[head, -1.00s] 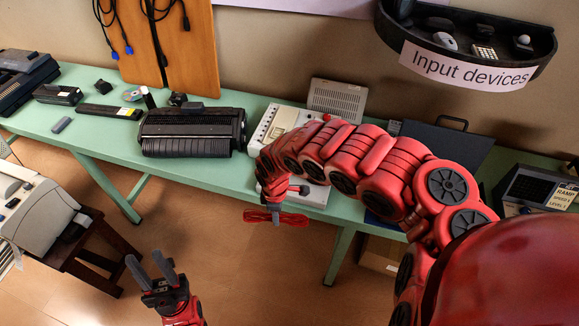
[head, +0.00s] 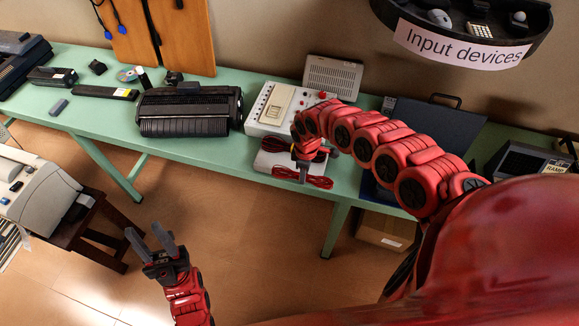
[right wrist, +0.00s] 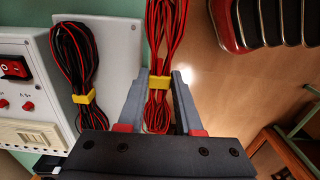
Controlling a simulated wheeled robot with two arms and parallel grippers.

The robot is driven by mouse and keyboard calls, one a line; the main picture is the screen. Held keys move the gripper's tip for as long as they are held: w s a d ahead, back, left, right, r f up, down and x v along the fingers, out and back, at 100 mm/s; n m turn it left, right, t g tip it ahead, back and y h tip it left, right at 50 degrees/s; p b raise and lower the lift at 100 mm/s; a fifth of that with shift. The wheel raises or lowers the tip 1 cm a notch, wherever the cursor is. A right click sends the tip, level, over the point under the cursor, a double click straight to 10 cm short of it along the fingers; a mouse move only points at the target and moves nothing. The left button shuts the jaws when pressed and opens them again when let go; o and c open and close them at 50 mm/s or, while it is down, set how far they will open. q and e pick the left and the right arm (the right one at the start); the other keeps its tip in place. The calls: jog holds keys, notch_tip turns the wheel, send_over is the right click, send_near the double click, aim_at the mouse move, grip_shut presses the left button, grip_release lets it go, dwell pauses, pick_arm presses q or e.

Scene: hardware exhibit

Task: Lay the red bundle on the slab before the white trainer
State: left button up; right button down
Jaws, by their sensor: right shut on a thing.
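The white trainer (head: 268,108), with red knobs, stands on the green table. It also shows at the left of the right wrist view (right wrist: 20,85). The pale slab (head: 264,162) lies in front of it. A black-and-red bundle (right wrist: 75,55) with a yellow tie lies on the slab. My right gripper (head: 304,174) is shut on the red bundle (head: 319,182), which has a yellow tie. In the right wrist view the red bundle (right wrist: 165,45) is between the fingers, beside the slab's edge. My left gripper (head: 147,236) is open and empty above the floor.
A black ribbed machine (head: 188,112) stands left of the trainer, and a grey box (head: 333,77) stands behind it. A dark flat case (head: 430,130) is on the right. An "Input devices" shelf (head: 458,45) hangs above. A stool (head: 90,235) with a beige machine is at left.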

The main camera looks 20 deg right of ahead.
jog(key=w+b, duration=0.1)
jog(key=w, duration=0.1)
jog(key=w+a+b, duration=0.1)
jog(key=b, duration=0.1)
jog(key=w+b, duration=0.2)
jog(key=shift+w+a+f, duration=0.2)
jog(key=shift+w+a, duration=0.1)
jog(key=shift+w, duration=0.05)
jog(key=shift+w+a+f, duration=0.15)
jog(key=shift+w+f, duration=0.1)
jog(key=shift+w, duration=0.45)
jog(key=shift+w+a, duration=0.2)
jog(key=shift+w, duration=0.35)
jog(key=shift+a+f, duration=0.1)
jog(key=shift+f, duration=0.2)
notch_tip(320, 180, down, 2)
jog(key=shift+w+f, duration=0.1)
jog(key=shift+f, duration=0.25)
jog(key=shift+f, duration=0.1)
